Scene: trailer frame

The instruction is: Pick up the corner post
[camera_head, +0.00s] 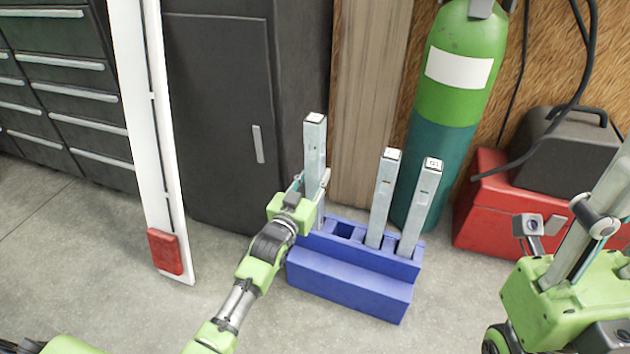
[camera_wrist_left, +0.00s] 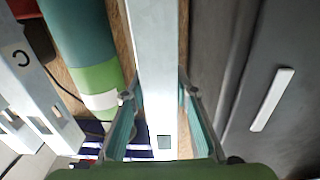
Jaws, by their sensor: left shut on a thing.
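A tall grey metal corner post (camera_head: 315,145) stands roughly upright at the left end of a blue rack (camera_head: 350,282). My left gripper (camera_head: 313,190) is shut on this post around its middle. In the left wrist view the post (camera_wrist_left: 158,70) runs between the teal finger pads of the left gripper (camera_wrist_left: 158,120). The post's lower end is hidden by the gripper and rack, so I cannot tell whether it is still seated. Two similar posts (camera_head: 384,195) (camera_head: 421,205) lean in the rack's right part. My right gripper (camera_head: 590,245) is partly cut off at the right edge.
A green gas cylinder (camera_head: 455,100) stands behind the rack. A red box (camera_head: 490,205) and a dark case (camera_head: 565,150) are at the right. A dark cabinet (camera_head: 215,110) and a white upright beam (camera_head: 150,130) are at the left. An empty rack slot (camera_head: 345,232) shows.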

